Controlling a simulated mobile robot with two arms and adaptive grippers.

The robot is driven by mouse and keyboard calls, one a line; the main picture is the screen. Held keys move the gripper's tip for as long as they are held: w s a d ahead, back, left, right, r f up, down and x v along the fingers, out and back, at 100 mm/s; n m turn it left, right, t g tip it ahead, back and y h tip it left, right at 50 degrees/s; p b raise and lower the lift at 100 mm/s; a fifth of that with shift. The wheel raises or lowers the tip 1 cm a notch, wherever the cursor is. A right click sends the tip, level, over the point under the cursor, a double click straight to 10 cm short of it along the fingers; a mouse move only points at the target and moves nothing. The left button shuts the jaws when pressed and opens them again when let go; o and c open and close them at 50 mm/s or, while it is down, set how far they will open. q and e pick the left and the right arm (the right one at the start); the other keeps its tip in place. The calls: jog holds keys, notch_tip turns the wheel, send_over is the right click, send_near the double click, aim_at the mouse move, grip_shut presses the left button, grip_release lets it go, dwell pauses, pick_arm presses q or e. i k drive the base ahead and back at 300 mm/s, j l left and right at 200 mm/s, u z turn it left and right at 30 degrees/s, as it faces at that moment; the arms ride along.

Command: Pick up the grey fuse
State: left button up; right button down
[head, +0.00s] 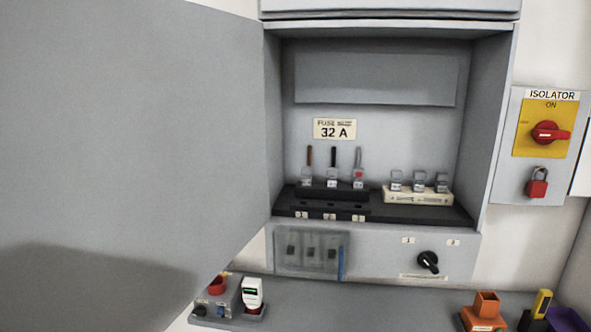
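Inside the open grey cabinet, three small upright pieces stand in a row on a dark base, under a "32 A" label. Each has a thin coloured strip rising from a pale lower part: brown (309,158) on the left, black (333,158) in the middle, grey (358,158) on the right. The grey one has a small red spot low on it. I cannot tell whether these are the fuses or leads. Three small grey-white pieces (419,181) also stand on a white block (410,197) to the right. Neither of my grippers is in view.
The cabinet door (130,130) is swung open and fills the left. An isolator (545,135) with a red padlock (537,187) hangs at right. A shelf below holds a white device (252,293), an orange holder (485,305) and a yellow tool (542,303). The shelf's middle is clear.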

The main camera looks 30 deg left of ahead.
aim_at(360, 174)
jog(key=j+z, duration=0.1)
jog(key=j, duration=0.35)
jog(key=k+j, duration=0.15)
jog(key=j, duration=0.3)
jog(key=k+j+z, duration=0.15)
jog(key=j, duration=0.8)
jog(key=k+j+z, duration=0.15)
jog(key=j, duration=0.25)
jog(key=i+l+u, duration=0.15)
jog(key=l+u, duration=0.2)
jog(key=l, duration=0.3)
jog(key=l+u, duration=0.35)
jog(key=l, duration=0.35)
jog(key=i+l+u, duration=0.3)
jog(key=l, duration=0.2)
jog(key=k, duration=0.05)
